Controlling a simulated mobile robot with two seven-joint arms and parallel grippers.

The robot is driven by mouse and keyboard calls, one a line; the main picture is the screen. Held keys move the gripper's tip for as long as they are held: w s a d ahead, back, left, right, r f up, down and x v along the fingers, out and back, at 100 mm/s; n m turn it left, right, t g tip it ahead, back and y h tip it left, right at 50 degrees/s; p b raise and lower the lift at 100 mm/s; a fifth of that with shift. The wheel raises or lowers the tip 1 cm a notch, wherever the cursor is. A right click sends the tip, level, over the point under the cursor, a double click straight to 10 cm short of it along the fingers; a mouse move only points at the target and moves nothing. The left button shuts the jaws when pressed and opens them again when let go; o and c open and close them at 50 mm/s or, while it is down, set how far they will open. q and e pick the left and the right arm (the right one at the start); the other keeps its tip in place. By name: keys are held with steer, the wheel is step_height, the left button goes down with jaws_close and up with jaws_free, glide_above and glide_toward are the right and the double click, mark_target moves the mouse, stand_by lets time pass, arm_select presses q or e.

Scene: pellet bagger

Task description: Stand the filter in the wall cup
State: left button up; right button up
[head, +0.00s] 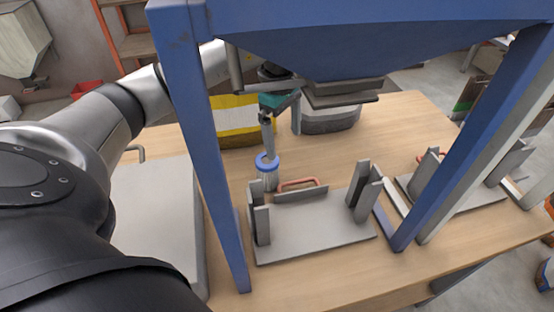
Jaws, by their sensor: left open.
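A small grey cylinder with a blue top ring, which looks like the filter (268,180), stands upright on the wooden table, just left of the near grey fixture. My left gripper (269,152) reaches down from behind the blue frame post. It is open, with its fingers at the cylinder's blue top; whether they touch it I cannot tell. The post hides part of my left arm. I cannot make out a wall cup. My right gripper is not in view.
A blue hopper (350,40) hangs over the table between blue posts (195,130). A grey plate fixture (315,225) with upright brackets and a red handle (298,184) is close by. Yellow-white (236,120) and grey-white (331,115) bags stand behind. A light grey box (155,220) is left.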

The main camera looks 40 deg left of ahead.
mark_target(267, 165)
arm_select(q)
steer(key=shift+s+a+r+m+y, duration=0.1)
steer(key=shift+a+m+y, duration=0.15)
steer(key=shift+a+y, duration=0.3)
steer(key=shift+s+a+r+m+y, duration=0.1)
steer(key=shift+a+m+y, duration=0.15)
steer(key=shift+a+y, duration=0.3)
steer(key=shift+a+f+g, duration=0.3)
steer(key=shift+f, duration=0.05)
steer(key=f, duration=0.2)
steer(key=f+b, duration=0.1)
steer(key=f, duration=0.3)
steer(key=shift+s+a+f, duration=0.1)
steer(key=shift+a+f, duration=0.1)
steer(key=shift+a, duration=0.15)
steer(key=f, duration=0.3)
steer(key=f+b, duration=0.1)
steer(key=shift+s+a+f, duration=0.2)
steer(key=shift+s+a, duration=0.05)
steer(key=shift+f, duration=0.25)
steer(key=c, duration=1.5)
step_height(267, 165, up, 10)
steer(key=shift+w+a+f+p, duration=0.1)
steer(key=shift+f+p, duration=0.1)
steer(key=shift+p, duration=0.6)
steer(key=shift+c, duration=0.2)
steer(key=shift+r, duration=0.25)
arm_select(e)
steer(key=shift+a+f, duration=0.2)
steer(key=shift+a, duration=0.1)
